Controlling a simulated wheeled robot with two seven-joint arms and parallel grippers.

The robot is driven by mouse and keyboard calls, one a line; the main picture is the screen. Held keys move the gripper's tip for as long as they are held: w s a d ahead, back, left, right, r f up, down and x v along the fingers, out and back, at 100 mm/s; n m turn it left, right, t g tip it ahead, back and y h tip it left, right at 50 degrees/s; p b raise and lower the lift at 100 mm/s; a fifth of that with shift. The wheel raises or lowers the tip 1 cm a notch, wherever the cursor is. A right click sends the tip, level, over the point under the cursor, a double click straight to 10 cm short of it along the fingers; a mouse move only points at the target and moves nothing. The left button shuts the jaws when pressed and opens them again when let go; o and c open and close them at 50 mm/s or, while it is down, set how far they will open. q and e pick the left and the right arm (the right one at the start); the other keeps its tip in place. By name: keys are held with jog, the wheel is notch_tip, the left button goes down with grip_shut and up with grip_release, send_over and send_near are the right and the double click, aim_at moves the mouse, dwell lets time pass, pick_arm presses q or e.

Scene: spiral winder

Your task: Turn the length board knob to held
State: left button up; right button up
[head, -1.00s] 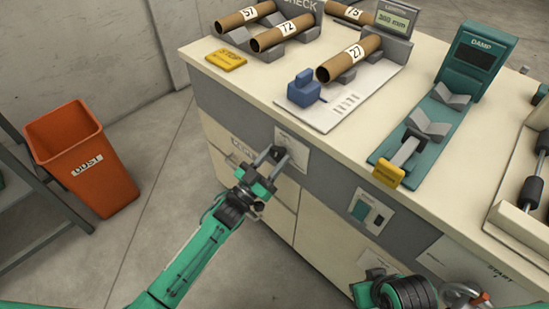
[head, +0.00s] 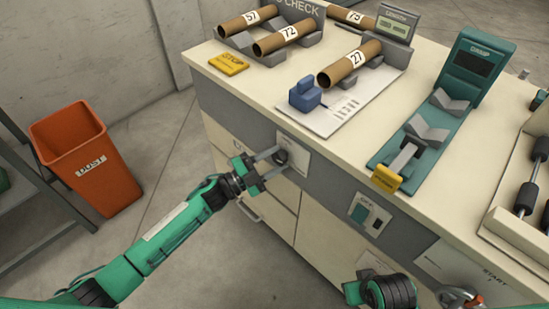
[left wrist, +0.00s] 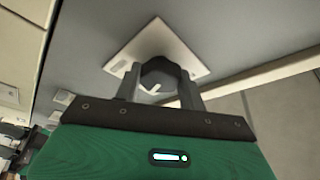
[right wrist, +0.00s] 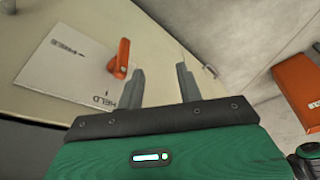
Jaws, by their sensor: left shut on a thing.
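The length board knob (head: 281,157) is dark and round, on a white plate (head: 297,163) on the cabinet front below the length board (head: 335,115). My left gripper (head: 275,160) reaches it from the left and is shut on it. In the left wrist view the knob (left wrist: 158,72) sits between both fingers, with a small white mark on its face; the plate's lettering is not readable. My right gripper (right wrist: 161,80) is open and empty in the right wrist view.
An orange lever (right wrist: 119,62) on a plate marked HELD is beside my right gripper's fingers. A switch panel (head: 370,213) is on the cabinet front. Tubes, including tube 27 (head: 350,62), and a teal damp stand (head: 470,75) are on top. An orange dust bin (head: 85,160) stands left.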

pick_arm(q)
jog(key=shift+r+m, duration=0.1)
jog(key=shift+m, duration=0.5)
jog(key=m+g+y+p, duration=0.1)
jog(key=m+p, duration=0.1)
jog(key=m, duration=0.2)
jog(key=m+g+y+p, duration=0.1)
jog(key=m+p, duration=0.2)
jog(key=m, duration=0.1)
jog(key=shift+r+g, duration=0.15)
jog(key=shift+g, duration=0.15)
jog(key=shift+m+y+p, duration=0.3)
jog(key=shift+m+p, duration=0.1)
pick_arm(e)
notch_tip(320, 180, down, 14)
jog(key=s+g, duration=0.1)
jog(key=shift+s+d+g, duration=0.25)
jog(key=shift+s+g, duration=0.05)
jog(key=shift+s, duration=0.1)
pick_arm(q)
jog(key=o, duration=1)
jog(key=shift+c, duration=0.2)
jog(key=shift+a, duration=0.15)
